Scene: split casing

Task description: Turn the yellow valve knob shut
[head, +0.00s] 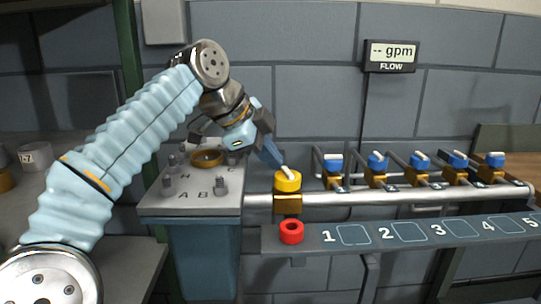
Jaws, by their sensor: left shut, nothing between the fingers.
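The yellow valve knob (287,183) sits on a brass valve body at the left part of the silver pipe (400,196). A pale bar or mark shows on top of the knob. My left arm comes in from the left and bends down toward the knob. My left gripper (276,158) is shut and empty, with its blue fingers at the knob's upper left edge. I cannot tell whether the fingertips touch the knob. My right gripper is not in view.
Several blue-topped valves (377,162) stand along the pipe to the right. A grey lettered stand (190,205) is left of the knob. The flow display (390,56) shows "-- gpm".

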